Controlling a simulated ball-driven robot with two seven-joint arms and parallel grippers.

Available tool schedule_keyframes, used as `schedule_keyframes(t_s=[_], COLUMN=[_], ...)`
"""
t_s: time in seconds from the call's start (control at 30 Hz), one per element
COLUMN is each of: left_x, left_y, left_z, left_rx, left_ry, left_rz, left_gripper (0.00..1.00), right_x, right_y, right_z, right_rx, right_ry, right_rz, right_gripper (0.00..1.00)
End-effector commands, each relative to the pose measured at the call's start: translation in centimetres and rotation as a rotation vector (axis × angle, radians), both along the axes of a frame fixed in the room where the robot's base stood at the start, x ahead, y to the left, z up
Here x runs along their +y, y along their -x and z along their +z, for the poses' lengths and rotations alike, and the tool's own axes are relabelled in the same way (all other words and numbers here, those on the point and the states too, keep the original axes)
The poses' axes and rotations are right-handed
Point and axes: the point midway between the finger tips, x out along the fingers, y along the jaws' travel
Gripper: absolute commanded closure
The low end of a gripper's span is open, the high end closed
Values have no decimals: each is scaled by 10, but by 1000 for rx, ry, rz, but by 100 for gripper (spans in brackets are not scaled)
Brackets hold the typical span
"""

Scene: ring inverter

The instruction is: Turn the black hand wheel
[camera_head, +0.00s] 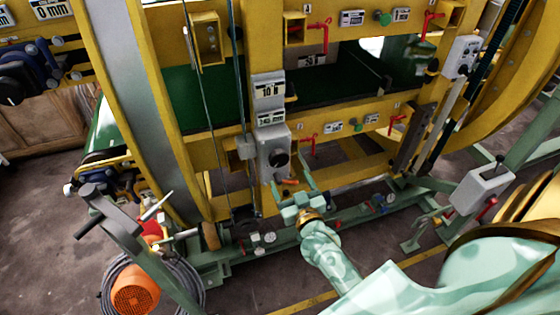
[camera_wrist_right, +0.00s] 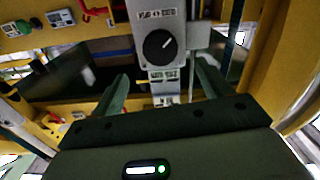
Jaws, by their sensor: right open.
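A round black knob (camera_head: 278,158) sits on the front of a grey control box on the yellow frame's middle post. It also shows in the right wrist view (camera_wrist_right: 160,45) with a white pointer mark. Another dark round wheel (camera_head: 12,90) is on a blue mechanism at the far left. I cannot tell for certain which is the hand wheel. My right gripper (camera_head: 291,181) is open, just below the grey box, with its fingers pointing up toward it. In the wrist view its fingers (camera_wrist_right: 162,76) are spread below the knob with nothing gripped. My left gripper is not in view.
Yellow beams carry several red handles, such as one at the middle right (camera_head: 397,122). Thin cables hang left of the post. An orange motor (camera_head: 135,290) with coiled hose lies at lower left. A grey box (camera_head: 482,185) stands at right. Green rails run low across the front.

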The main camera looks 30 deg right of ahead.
Motion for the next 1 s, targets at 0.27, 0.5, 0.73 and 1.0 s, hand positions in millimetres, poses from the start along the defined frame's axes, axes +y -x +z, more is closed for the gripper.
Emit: schedule_keyframes(t_s=[0.27,0.5,0.73,1.0], left_x=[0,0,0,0], left_y=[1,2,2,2], left_z=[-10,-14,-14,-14], left_rx=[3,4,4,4], left_ry=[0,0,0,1], left_rz=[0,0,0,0], left_gripper=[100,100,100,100], right_x=[-15,-21,-22,-22], right_y=[-64,-89,-92,-91], right_z=[-1,-1,-1,-1], right_rx=[1,2,2,2], right_ry=[2,0,0,0], right_rz=[1,2,2,2], right_gripper=[22,22,22,67])
